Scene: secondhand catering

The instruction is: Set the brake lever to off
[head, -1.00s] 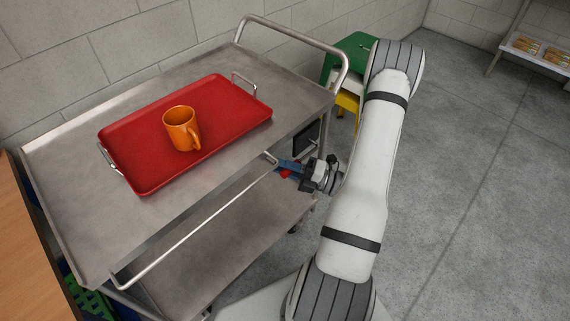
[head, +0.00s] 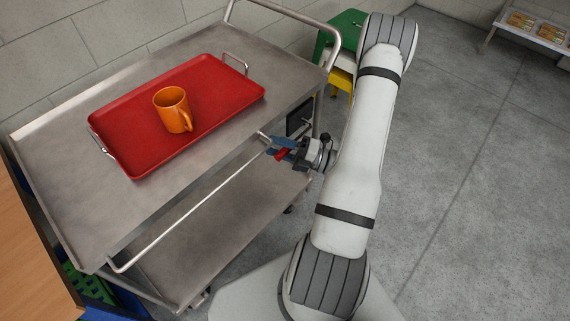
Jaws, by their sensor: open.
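A steel cart (head: 68,190) fills the left of the head view. A small red piece (head: 281,155), which looks like the grip of the brake lever, shows at the cart's near right corner, below the handrail end. My gripper (head: 278,147), with blue fingers, is open right at this red piece, which shows beside the fingers. I cannot tell whether they touch it. A dark panel (head: 299,120) is on the cart's end behind the gripper. Any lever markings and the rest of the lever are hidden or too small to read.
A red tray (head: 207,110) with an orange mug (head: 172,108) stands on the cart top. A long handrail (head: 190,221) runs along the cart's near side. A green and yellow step stool (head: 341,80) stands behind my arm.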

